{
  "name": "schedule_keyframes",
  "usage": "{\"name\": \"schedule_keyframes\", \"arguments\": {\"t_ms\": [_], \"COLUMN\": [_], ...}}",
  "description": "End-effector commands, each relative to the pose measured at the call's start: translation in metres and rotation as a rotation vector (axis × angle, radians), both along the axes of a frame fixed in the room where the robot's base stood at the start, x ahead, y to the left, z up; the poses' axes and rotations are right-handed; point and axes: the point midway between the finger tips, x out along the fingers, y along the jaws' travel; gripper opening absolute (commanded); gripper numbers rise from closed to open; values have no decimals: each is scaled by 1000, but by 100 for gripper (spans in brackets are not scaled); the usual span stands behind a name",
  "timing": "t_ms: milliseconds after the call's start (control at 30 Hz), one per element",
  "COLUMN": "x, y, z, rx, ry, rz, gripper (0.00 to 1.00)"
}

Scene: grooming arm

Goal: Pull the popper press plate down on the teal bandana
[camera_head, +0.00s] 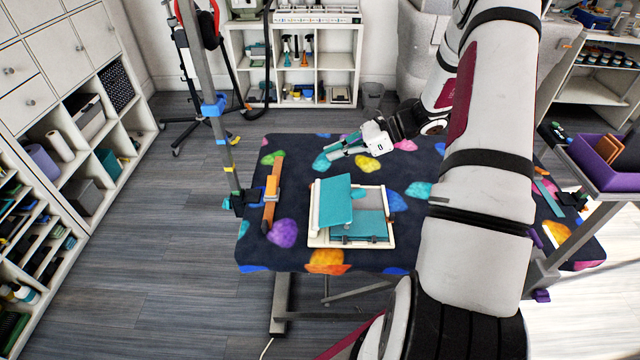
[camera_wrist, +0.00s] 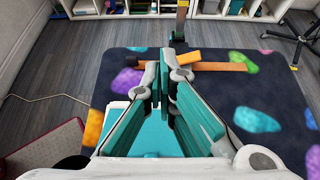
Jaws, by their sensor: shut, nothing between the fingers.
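A cream press frame (camera_head: 389,238) lies on the grooming table. A flat teal panel (camera_head: 334,203), which looks like the press plate, stands tilted up over its left part. Teal material (camera_head: 370,222) lies flat in the frame under and beside it; I cannot tell for certain where the bandana ends and the press parts begin. My gripper (camera_head: 324,158) is above the table, behind the raised panel and apart from it in the picture. In the wrist view, my gripper (camera_wrist: 164,88) is shut and empty, with teal material (camera_wrist: 155,137) visible below and between the fingers.
The table (camera_head: 285,160) has a dark cover with coloured stone shapes. A wooden bar with an orange block (camera_head: 271,187) lies left of the frame. A grey post (camera_head: 224,150) stands at the table's left edge. A purple tray (camera_head: 600,175) is at the right.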

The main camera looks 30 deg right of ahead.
Motion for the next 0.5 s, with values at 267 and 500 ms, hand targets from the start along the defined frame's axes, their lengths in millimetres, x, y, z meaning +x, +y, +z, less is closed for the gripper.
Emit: {"name": "schedule_keyframes", "arguments": {"t_ms": [267,500], "x": [0,0], "y": [0,0], "z": [0,0], "rx": [0,0], "ry": [0,0], "rz": [0,0], "gripper": [23,23]}}
